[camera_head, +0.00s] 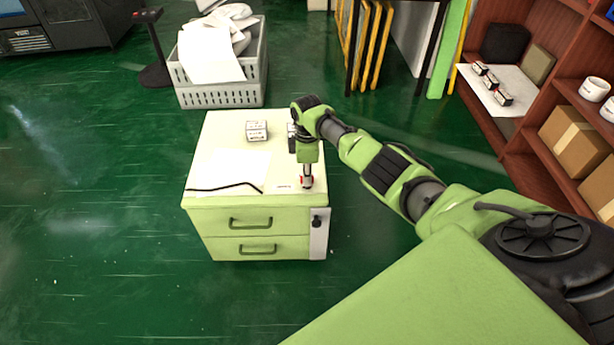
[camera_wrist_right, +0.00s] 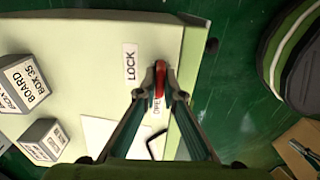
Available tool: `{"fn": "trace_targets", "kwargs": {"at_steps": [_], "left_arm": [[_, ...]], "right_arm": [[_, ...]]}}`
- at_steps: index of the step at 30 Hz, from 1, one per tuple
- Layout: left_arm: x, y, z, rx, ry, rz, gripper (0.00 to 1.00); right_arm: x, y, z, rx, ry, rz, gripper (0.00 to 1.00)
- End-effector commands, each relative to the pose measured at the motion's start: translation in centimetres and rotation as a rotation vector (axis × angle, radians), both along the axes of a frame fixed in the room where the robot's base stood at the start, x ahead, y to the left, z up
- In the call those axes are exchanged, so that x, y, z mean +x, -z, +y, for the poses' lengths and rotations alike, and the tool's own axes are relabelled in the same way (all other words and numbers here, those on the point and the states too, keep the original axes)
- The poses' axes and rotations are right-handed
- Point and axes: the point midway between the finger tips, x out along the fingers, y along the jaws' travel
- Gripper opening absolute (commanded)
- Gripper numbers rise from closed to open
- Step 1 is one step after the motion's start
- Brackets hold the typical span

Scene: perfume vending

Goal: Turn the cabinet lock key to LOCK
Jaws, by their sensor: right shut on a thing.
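The small light-green cabinet (camera_head: 225,220) has two drawers and stands on the green floor. My right gripper (camera_head: 307,182) points down at the front right corner of its top. In the right wrist view the two fingertips (camera_wrist_right: 162,76) are shut on the red key (camera_wrist_right: 161,85), one on each side. The LOCK label (camera_wrist_right: 130,62) lies left of the key in that view. The OPEN label (camera_wrist_right: 157,106) is just below the key and partly hidden by the fingers. The key's exact angle is hard to tell. My left gripper is not in view.
A white box (camera_head: 257,131) stands on the cabinet top, with another partly behind my arm. A white sheet (camera_head: 225,171) and a thin black hooked rod lie nearby. A grey crate (camera_head: 225,93) stands behind. Wooden shelves (camera_head: 520,120) are at the right. Floor left of the cabinet is free.

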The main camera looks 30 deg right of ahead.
Motion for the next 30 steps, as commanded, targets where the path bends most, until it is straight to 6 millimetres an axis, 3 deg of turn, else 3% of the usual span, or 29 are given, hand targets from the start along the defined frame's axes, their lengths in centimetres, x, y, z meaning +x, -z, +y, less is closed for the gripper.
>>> {"fn": "trace_targets", "kwargs": {"at_steps": [7, 21, 30], "left_arm": [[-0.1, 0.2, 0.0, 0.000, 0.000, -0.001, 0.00], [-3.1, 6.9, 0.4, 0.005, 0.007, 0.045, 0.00], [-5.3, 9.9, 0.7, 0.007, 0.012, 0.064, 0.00]], "right_arm": [[0.0, -0.1, 0.0, 0.001, 0.040, 0.001, 0.00], [0.0, -0.2, 0.1, 0.002, 0.386, 0.002, 0.00], [-0.1, -0.1, 0.1, 0.000, 0.670, 0.002, 0.00]]}}
